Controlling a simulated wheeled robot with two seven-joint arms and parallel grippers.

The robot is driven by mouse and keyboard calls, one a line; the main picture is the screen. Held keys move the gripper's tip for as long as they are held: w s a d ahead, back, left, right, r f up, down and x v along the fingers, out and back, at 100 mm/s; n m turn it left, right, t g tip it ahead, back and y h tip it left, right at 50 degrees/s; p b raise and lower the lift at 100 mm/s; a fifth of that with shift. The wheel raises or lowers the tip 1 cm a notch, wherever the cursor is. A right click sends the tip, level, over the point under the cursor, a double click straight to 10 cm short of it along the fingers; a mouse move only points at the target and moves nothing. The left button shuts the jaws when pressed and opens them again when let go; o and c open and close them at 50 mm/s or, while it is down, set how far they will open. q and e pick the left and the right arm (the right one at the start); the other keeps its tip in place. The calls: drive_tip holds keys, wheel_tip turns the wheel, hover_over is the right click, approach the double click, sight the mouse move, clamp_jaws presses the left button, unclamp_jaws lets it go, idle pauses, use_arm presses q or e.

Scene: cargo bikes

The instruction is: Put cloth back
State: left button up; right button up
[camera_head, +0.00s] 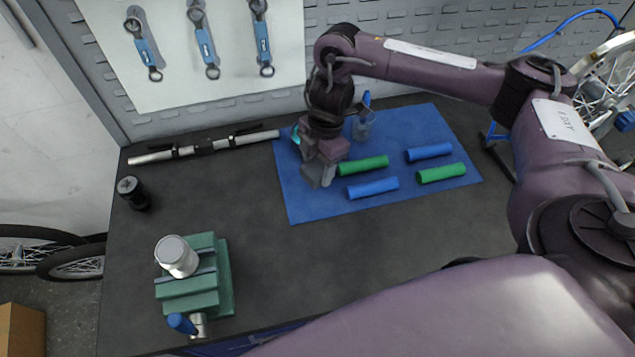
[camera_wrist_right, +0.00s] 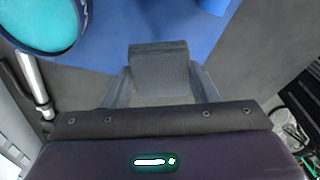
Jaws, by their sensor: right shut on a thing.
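My right gripper (camera_head: 320,174) reaches down over the left part of a blue mat (camera_head: 300,209) on the dark bench. In the right wrist view my right gripper (camera_wrist_right: 160,88) is shut on a grey, flat-looking piece (camera_wrist_right: 160,66) between its fingers. This may be the cloth, but its shape is mostly hidden in the head view. Blue mat surface shows beyond it in the wrist view. My left gripper is not in view.
Green grips (camera_head: 362,165) and blue grips (camera_head: 373,188) lie on the mat. A clear cup (camera_head: 363,125) and a teal round container (camera_wrist_right: 45,22) stand close to my right gripper. A green vise (camera_head: 190,290) with a tin (camera_head: 176,255) is front left. A bar (camera_head: 205,147) lies behind.

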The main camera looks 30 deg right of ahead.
sight(317, 180)
drive_tip(key=shift+a+f, duration=0.1)
drive_tip(key=shift+f, duration=0.8)
wheel_tip(317, 180, down, 4)
drive_tip(key=shift+r+b, duration=0.15)
drive_tip(key=shift+b, duration=0.6)
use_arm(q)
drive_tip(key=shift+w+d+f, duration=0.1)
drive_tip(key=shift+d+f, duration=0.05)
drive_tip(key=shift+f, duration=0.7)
use_arm(e)
drive_tip(key=o, duration=0.9)
drive_tip(key=shift+o, duration=0.2)
